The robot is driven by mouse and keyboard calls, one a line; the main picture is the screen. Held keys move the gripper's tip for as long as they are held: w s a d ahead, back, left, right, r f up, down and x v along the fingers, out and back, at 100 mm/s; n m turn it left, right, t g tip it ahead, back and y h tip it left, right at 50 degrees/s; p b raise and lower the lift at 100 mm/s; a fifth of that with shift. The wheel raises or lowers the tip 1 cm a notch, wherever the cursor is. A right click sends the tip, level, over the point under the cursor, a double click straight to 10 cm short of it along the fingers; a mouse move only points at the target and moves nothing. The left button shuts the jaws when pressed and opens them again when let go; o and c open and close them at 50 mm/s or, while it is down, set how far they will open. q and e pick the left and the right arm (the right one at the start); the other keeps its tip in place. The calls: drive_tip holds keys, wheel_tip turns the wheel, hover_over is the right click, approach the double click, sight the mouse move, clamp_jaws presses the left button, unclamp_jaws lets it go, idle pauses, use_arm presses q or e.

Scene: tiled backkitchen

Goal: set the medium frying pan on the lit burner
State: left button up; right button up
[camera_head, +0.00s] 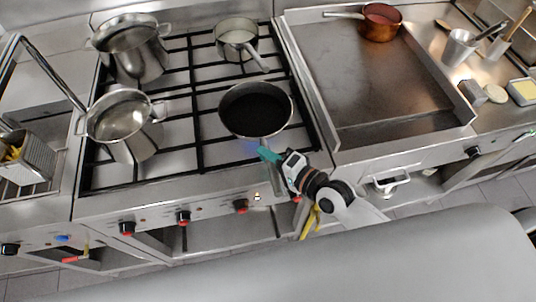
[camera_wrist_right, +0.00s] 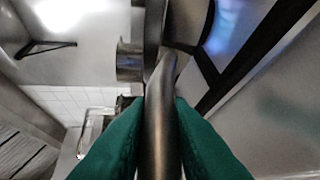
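The frying pan (camera_head: 256,107), round with a dark inside, is level at the front right of the stove, its handle toward me. A blue glow (camera_head: 248,145) of a lit burner shows just below its near edge and in the right wrist view (camera_wrist_right: 225,38). The pan hides most of that burner; I cannot tell whether the pan touches the grate. My right gripper (camera_head: 266,154) has teal fingers at the handle. In the right wrist view the metal handle (camera_wrist_right: 161,125) lies between both fingers, which press against its sides. My left gripper is not in view.
A saucepan (camera_head: 236,40) stands behind the pan. A large pot (camera_head: 130,50) and another pot (camera_head: 122,125) stand on the left burners. A flat griddle (camera_head: 365,85) with a copper pan (camera_head: 381,22) is to the right. Control knobs (camera_head: 241,206) line the stove front.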

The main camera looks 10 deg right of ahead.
drive_tip(key=o, duration=0.4)
drive_tip(key=shift+o, duration=0.2)
drive_tip(key=shift+r, duration=0.15)
drive_tip(key=b+v, duration=0.2)
drive_tip(key=v, duration=1)
